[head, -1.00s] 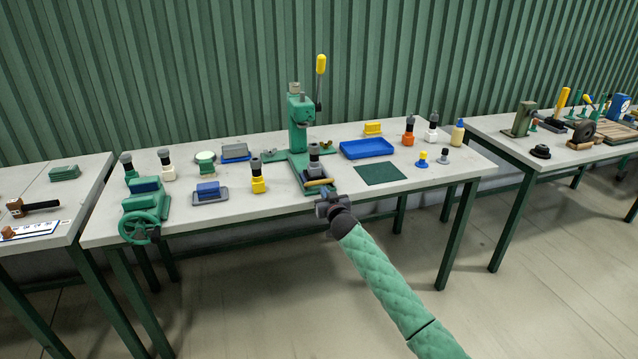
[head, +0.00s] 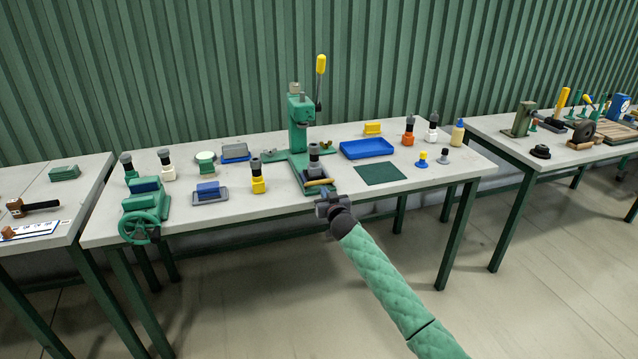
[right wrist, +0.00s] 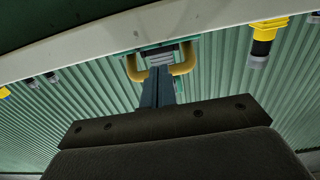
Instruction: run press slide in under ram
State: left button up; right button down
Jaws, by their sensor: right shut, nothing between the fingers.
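The green press (head: 301,135) stands upright at the middle of the table, with its yellow-knobbed lever (head: 320,66) raised. Its slide (head: 311,176) sticks out toward the table's front edge, clear of the ram above and behind it. A dark fixture with a grey top (head: 314,154) stands on the slide. The slide's yellow-brown handle (head: 319,182) faces me; it also shows in the right wrist view (right wrist: 184,66). My right gripper (right wrist: 158,85) is shut and empty, its fingertips at the handle; I cannot tell whether they touch. My left gripper is out of view.
A blue tray (head: 367,149) and a dark green mat (head: 381,174) lie right of the press. A yellow-based tool (head: 258,184) and a green vise with handwheel (head: 145,209) stand left. The floor before the table is clear.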

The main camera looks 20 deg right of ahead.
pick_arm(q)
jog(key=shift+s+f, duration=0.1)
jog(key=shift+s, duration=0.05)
pick_arm(e)
jog(key=shift+w, duration=0.2)
jog(key=shift+w, duration=0.1)
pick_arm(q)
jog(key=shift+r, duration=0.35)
pick_arm(e)
jog(key=shift+w, duration=0.3)
